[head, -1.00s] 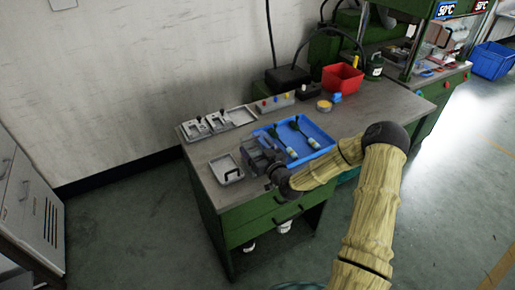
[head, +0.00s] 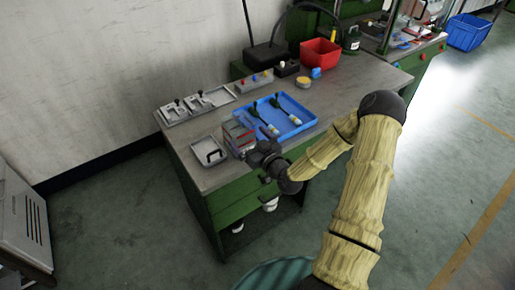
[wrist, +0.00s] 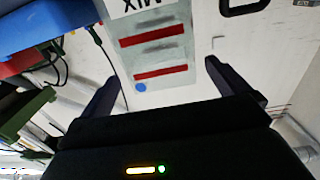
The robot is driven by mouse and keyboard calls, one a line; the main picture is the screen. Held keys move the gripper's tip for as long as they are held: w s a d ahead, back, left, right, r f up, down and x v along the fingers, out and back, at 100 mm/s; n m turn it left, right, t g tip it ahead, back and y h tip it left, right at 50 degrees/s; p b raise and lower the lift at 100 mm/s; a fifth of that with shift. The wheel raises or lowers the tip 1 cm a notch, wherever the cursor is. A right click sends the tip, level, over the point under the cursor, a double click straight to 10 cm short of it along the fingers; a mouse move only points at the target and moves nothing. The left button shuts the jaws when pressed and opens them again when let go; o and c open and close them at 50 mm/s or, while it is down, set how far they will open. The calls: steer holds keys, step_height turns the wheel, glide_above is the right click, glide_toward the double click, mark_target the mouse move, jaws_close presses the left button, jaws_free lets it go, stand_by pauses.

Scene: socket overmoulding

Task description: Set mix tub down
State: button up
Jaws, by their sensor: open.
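The mix tub (head: 237,136) is a small grey-white box with red bands. It stands on the grey worktop, between a grey tray and a blue tray. In the wrist view its labelled face (wrist: 153,50) shows the letters MIX, two red bars and a blue dot. My gripper (head: 258,145) is at the worktop's front edge, on the near right side of the tub. In the wrist view my gripper (wrist: 162,72) is open, with one finger to each side of the label and nothing held. I cannot tell whether the fingers touch the tub.
The blue tray (head: 292,131) holds two green-handled tools, right of the tub. The grey tray (head: 201,147) with a black handle is on its left. A fixture plate (head: 171,117), a button box (head: 246,85) and a red bin (head: 320,54) stand farther back.

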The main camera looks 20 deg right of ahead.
steer(key=v, duration=0.4)
steer(key=shift+s+d, duration=0.15)
steer(key=shift+s, duration=0.25)
